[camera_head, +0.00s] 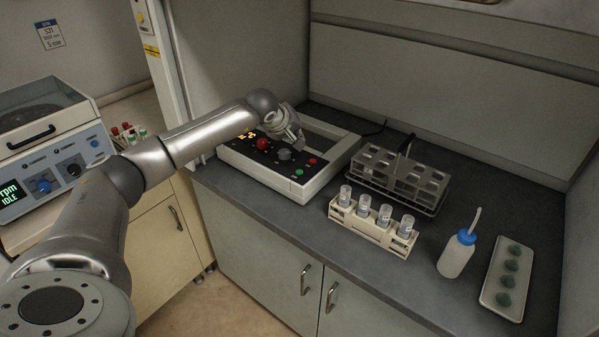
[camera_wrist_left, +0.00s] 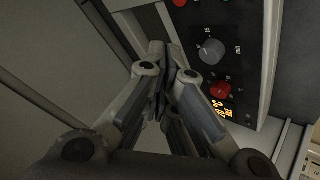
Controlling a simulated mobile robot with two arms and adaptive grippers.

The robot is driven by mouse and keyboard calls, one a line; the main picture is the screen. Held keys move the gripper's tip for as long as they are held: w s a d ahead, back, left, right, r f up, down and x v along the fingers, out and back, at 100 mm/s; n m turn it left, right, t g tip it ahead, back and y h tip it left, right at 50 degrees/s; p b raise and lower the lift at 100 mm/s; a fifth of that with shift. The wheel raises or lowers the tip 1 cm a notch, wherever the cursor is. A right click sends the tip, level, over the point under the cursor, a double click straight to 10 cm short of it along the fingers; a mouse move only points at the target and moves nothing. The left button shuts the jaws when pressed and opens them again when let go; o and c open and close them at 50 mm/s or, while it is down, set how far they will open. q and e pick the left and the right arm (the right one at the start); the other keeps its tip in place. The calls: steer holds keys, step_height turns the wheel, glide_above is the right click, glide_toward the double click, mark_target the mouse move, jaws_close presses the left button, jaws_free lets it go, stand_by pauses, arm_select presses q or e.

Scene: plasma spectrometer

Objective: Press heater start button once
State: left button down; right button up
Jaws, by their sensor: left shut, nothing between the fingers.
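The heater is a white box (camera_head: 240,166) with a black control panel on the dark bench. My left gripper (camera_head: 297,138) is shut and empty, over the back part of the heater. In the left wrist view, my shut fingers (camera_wrist_left: 167,62) are beside the panel's edge, with the grey knob (camera_wrist_left: 211,50) to their right. My right gripper is out of view.
A metal rack (camera_head: 400,175) and a cream holder with several capped vials (camera_head: 372,225) stand right of the heater. A wash bottle (camera_head: 457,255) and a tray (camera_head: 490,290) with several green pieces are farther right. A centrifuge (camera_head: 50,150) is at the left.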

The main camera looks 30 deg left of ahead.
arm_select(q)
steer(key=shift+f, duration=0.15)
steer(key=b, duration=0.5)
glide_above(299, 172)
steer(key=a, duration=0.1)
step_height(299, 172, down, 8)
steer(key=shift+w, duration=0.1)
steer(key=shift+f, duration=0.3)
steer(key=shift+r, duration=0.1)
steer(key=shift+b, duration=0.3)
stand_by(0.3)
steer(key=shift+f+b, duration=0.4)
steer(key=shift+f, duration=0.05)
